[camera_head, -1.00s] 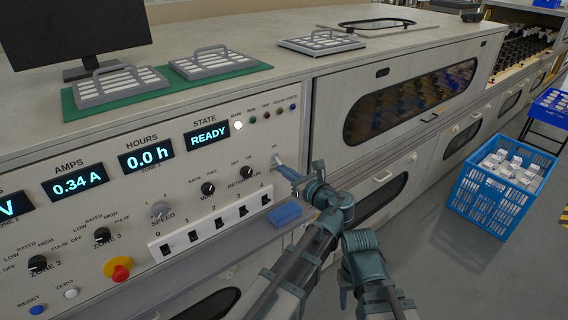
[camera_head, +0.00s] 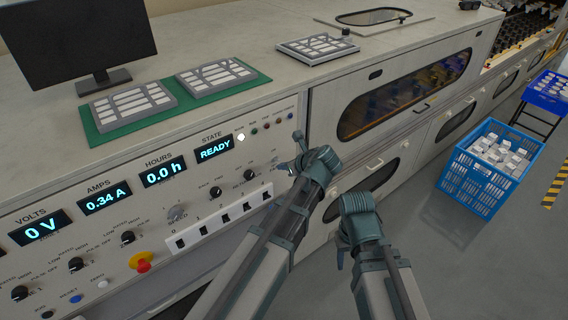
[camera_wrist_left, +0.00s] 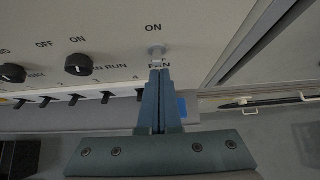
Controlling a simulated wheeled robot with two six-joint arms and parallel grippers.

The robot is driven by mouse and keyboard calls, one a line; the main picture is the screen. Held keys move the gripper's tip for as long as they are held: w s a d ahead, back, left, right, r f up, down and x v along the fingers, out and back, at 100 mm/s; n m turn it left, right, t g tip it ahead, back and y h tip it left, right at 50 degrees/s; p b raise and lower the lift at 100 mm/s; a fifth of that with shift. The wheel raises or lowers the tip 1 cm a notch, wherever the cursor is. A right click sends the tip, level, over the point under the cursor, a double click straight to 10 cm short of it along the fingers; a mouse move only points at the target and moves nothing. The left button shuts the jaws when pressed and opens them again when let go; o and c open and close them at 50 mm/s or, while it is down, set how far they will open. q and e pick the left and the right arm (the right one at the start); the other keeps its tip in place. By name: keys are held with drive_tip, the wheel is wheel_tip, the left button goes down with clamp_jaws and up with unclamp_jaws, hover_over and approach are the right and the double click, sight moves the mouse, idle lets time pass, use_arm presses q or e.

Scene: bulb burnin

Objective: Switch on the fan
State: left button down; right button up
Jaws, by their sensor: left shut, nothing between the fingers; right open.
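The fan switch (camera_wrist_left: 156,51) is a small pale toggle on the panel in the left wrist view. "ON" is printed above it, and the label below is mostly covered by my fingers. I cannot tell for sure which way the lever is set. My left gripper (camera_wrist_left: 158,74) is shut and empty, its tips just below the toggle; contact is unclear. In the head view my left gripper (camera_head: 284,166) is at the right end of the control panel (camera_head: 200,180). My right gripper (camera_head: 342,262) is away from the panel, open and empty, partly hidden by its wrist.
A row of black rocker switches (camera_head: 222,217) and several knobs lie left of the toggle. A red mushroom button (camera_head: 141,262) sits lower left. The STATE display (camera_head: 214,149) reads READY. A blue crate (camera_head: 474,190) with white boxes stands on the floor at right.

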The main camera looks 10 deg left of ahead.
use_arm(q)
drive_tip(key=shift+w+r+p, duration=0.1)
drive_tip(key=shift+r+p, duration=0.65)
drive_tip(key=shift+r, duration=0.05)
use_arm(e)
drive_tip(key=shift+r, duration=0.8)
use_arm(q)
drive_tip(key=shift+r, duration=0.1)
use_arm(e)
drive_tip(key=shift+r, duration=0.1)
